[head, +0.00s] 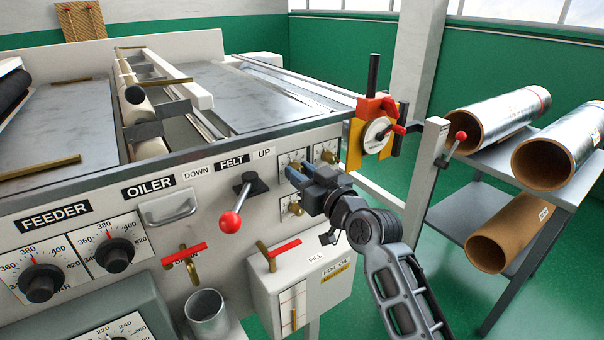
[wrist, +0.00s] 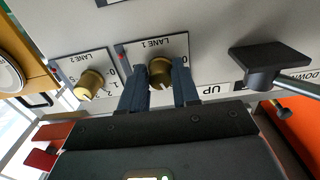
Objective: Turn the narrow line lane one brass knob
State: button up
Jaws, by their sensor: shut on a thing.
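The lane 1 brass knob (wrist: 160,72) sits on a white plate marked LANE 1 (wrist: 128,52), upside down in the wrist view. My gripper (wrist: 160,88) has one dark finger on each side of this knob and is shut on it. The fingers hide part of the dial, and I cannot read the setting clearly. In the head view my gripper (head: 291,173) is at the panel, just right of the UP label, in front of the lane 1 plate (head: 291,158). The lane 2 brass knob (wrist: 89,83) is beside it, apart from the fingers.
A red-ball FELT lever (head: 230,221) stands out left of my gripper; its black base (wrist: 258,65) is close by in the wrist view. A lower brass knob (head: 295,208) and the FOLOIL box (head: 300,285) are below. A red-and-yellow dial unit (head: 376,130) stands to the right.

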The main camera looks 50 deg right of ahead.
jog(key=shift+m+p, duration=0.3)
jog(key=shift+m, duration=0.1)
grip_shut()
jog(key=shift+r+m+p, duration=0.15)
jog(key=shift+m+p, duration=0.4)
jog(key=shift+m, duration=0.45)
jog(key=m+p, duration=0.2)
jog(key=m, duration=0.3)
jog(key=shift+m+p, duration=0.3)
jog(key=shift+p, duration=0.1)
jog(key=m+p, duration=0.2)
jog(key=m, duration=0.2)
jog(key=shift+m+p, duration=0.9)
jog(key=shift+m, duration=0.8)
jog(key=o, duration=1)
grip_release()
